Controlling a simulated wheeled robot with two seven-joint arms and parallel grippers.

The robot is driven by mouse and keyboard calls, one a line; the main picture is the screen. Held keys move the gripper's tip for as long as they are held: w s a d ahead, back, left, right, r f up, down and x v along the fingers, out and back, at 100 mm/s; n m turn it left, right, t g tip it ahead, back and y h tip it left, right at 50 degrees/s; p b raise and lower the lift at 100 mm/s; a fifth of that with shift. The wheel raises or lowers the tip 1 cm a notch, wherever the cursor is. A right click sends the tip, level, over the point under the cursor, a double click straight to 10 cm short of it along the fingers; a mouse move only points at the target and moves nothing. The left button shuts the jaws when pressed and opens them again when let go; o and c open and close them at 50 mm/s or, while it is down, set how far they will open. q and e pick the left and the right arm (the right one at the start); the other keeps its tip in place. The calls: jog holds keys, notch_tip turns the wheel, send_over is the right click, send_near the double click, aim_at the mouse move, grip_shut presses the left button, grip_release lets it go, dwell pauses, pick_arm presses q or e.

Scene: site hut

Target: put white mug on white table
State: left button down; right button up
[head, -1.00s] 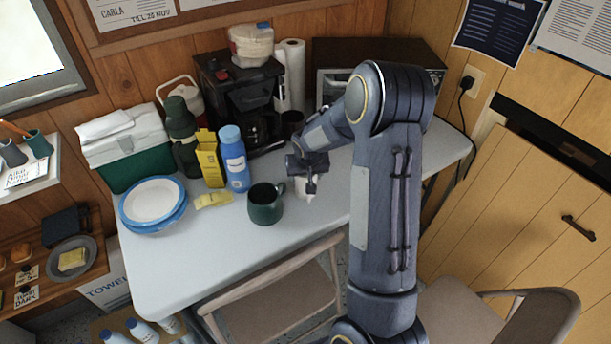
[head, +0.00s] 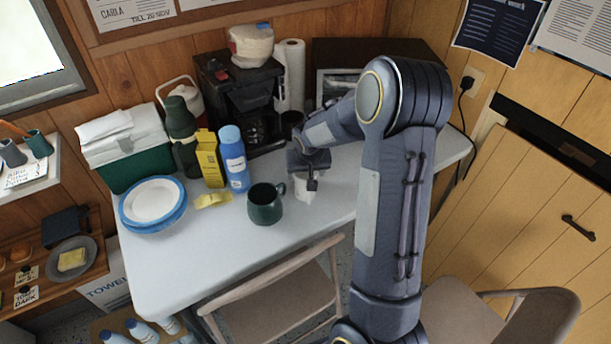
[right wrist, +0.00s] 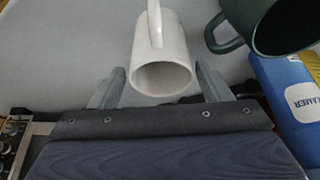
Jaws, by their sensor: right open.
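The white mug (head: 305,190) stands on the white table (head: 225,262), just right of the dark green mug (head: 265,204). My right gripper (head: 311,184) is open right at the white mug and partly hides it in the head view. In the right wrist view, the white mug (right wrist: 163,60) shows its open mouth, with its handle on the far side. It lies between and just beyond the two spread fingertips (right wrist: 160,82), with a gap on each side. My left gripper is not in view.
The dark green mug also shows in the right wrist view (right wrist: 245,22), close by. A blue bottle (head: 234,160), yellow carton (head: 209,158) and coffee maker (head: 245,95) stand behind. Blue-rimmed plates (head: 153,203) sit at left. The table's front is clear; chairs (head: 270,292) stand before it.

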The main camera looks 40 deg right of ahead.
jog(key=v, duration=0.9)
jog(key=s+a+r+n+t+y, duration=0.1)
jog(key=s+a+r+n+y, duration=0.1)
jog(key=s+a, duration=0.7)
jog(key=s+a+r+n+y+p, duration=0.1)
jog(key=s+a+r+y, duration=0.3)
jog(key=s+a, duration=0.6)
jog(key=s+n, duration=0.1)
jog(key=s, duration=0.3)
jog(key=shift+r+t, duration=0.2)
jog(key=shift+t, duration=0.2)
jog(key=shift+s+f, duration=0.15)
jog(key=shift+f, duration=0.05)
